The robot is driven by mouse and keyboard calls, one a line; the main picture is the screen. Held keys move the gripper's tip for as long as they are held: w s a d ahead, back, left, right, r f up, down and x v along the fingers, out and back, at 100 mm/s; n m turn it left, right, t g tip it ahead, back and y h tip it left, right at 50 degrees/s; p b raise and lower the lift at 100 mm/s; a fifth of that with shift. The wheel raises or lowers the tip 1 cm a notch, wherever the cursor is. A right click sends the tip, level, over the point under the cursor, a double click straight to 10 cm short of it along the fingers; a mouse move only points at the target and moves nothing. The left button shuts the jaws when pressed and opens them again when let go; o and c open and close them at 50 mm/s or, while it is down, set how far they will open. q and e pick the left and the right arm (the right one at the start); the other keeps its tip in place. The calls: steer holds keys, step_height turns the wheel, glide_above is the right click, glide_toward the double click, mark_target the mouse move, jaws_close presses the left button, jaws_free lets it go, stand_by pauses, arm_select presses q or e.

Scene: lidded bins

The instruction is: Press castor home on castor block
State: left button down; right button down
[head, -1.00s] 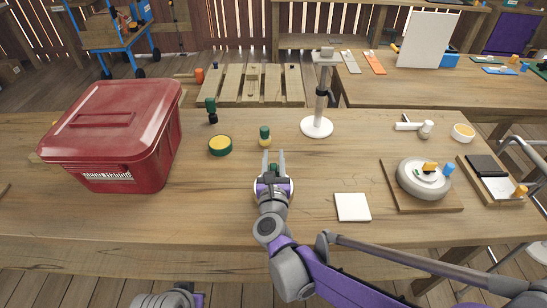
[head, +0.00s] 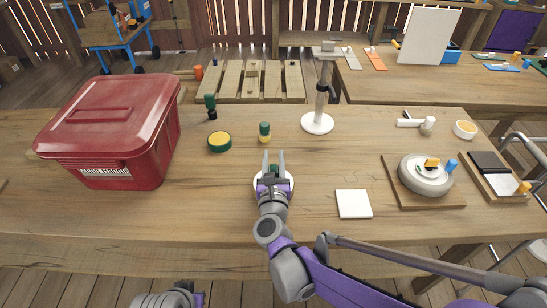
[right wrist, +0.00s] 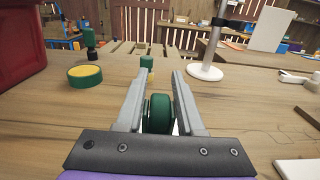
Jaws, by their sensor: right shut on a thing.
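My right gripper (head: 273,160) is low over the near middle of the table, its fingers pointing away from me. It is shut on a green wheel-like piece, which I take to be the castor; this shows between the fingers in the right wrist view (right wrist: 158,113). A white round base (head: 288,183) shows around the gripper's wrist, mostly hidden by it. I cannot tell whether this is the castor block, or whether the castor touches it. My left gripper is out of view; only part of my left arm shows at the bottom edge.
A small green-and-yellow piece (head: 264,133) stands just beyond the fingers. A round green-and-yellow tin (head: 219,142), a dark green piece (head: 210,107) and a red lidded bin (head: 110,130) are left. A white stand (head: 317,123), white square (head: 354,204) and grey disc on a board (head: 425,175) are right.

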steer(key=shift+f+b, duration=0.45)
steer(key=shift+f, duration=0.35)
steer(key=shift+c, duration=2.2)
jaws_free()
steer(key=shift+s, duration=0.1)
steer(key=s, duration=1)
steer(key=shift+s+p, duration=0.35)
steer(key=shift+p, duration=0.05)
steer(key=shift+f, duration=0.1)
